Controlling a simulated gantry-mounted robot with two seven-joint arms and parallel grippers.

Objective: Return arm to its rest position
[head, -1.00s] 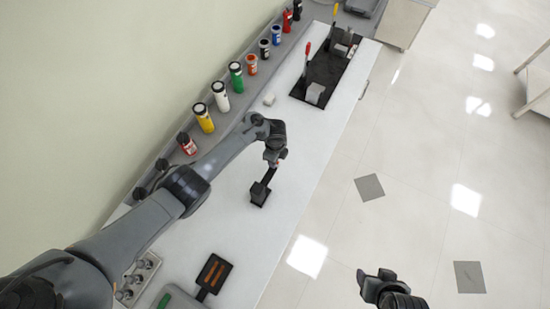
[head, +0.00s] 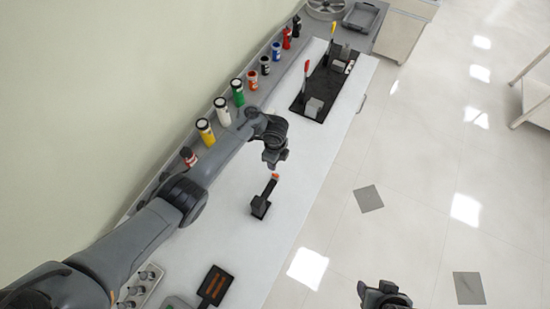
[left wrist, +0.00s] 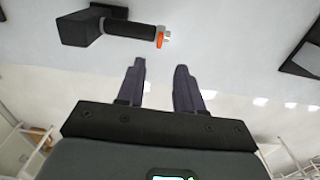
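My left arm reaches in from the left of the head view, and its gripper (head: 276,160) hangs above the white worktop (head: 310,150). In the left wrist view the two fingers (left wrist: 163,85) stand apart with nothing between them. A small black stand with a dark-handled, orange-tipped tool (head: 263,198) sits on the worktop just below the gripper. The tool also shows in the left wrist view (left wrist: 130,29), apart from the fingers. My right gripper (head: 385,290) is at the bottom edge of the head view, over the floor; its fingers are not clear.
Several bottles, such as a yellow one (head: 206,132) and a green one (head: 238,92), line the back ledge. A black fixture with upright handles (head: 318,92) is at the worktop's far end. A black tray with orange strips (head: 215,285) lies near. The middle worktop is mostly clear.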

